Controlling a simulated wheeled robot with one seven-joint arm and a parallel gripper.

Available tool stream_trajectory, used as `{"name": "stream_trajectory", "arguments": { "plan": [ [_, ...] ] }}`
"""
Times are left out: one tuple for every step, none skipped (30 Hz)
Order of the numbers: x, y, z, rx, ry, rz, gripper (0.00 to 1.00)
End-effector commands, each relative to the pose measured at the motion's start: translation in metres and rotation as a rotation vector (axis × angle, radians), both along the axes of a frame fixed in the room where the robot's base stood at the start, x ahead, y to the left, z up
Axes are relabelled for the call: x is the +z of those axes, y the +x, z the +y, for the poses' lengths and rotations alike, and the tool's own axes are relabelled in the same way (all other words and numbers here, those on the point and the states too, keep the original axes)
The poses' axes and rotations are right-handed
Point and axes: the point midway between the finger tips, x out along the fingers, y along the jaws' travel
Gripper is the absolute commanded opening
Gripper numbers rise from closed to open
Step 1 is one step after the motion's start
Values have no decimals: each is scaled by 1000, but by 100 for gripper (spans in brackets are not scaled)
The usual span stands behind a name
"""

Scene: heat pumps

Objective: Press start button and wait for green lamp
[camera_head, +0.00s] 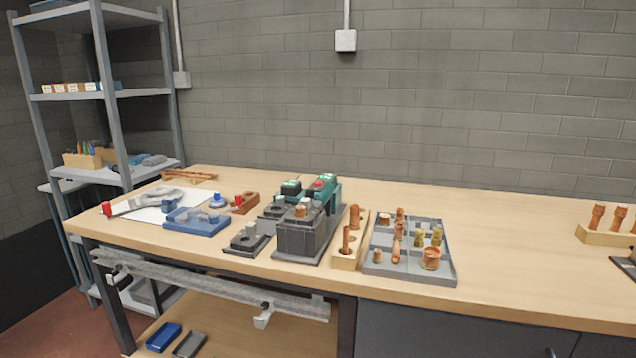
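A dark grey machine (303,237) with a teal housing (333,194) at its back stands at the middle of the workbench. A green round part (291,184) sits on top of the housing at the left. A red part (318,185) and another green part (327,177) sit on its right side. They are too small to tell which is the start button or lamp, or whether any is lit. A copper-coloured piece (301,212) sits on the machine's top. My gripper is not in view.
A grey tray (408,274) of copper and brass fittings and a wooden block (344,262) stand right of the machine. A blue fixture (197,222) and white sheet (150,213) lie left. The wooden bench (520,265) is clear at right, up to a wooden rack (604,237).

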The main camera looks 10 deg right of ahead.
Motion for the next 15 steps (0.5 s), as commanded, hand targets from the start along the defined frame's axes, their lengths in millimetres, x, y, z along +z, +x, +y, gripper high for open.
{"name": "stream_trajectory", "arguments": {
  "plan": [
    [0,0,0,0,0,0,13],
    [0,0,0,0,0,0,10],
    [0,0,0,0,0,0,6],
    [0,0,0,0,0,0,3],
    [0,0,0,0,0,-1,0],
    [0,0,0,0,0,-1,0],
    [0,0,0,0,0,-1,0],
    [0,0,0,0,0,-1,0],
    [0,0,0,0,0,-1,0],
    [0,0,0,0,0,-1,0],
    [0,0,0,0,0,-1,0],
    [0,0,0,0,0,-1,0],
    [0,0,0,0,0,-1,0],
    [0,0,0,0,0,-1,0],
    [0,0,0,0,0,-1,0]
  ]
}}
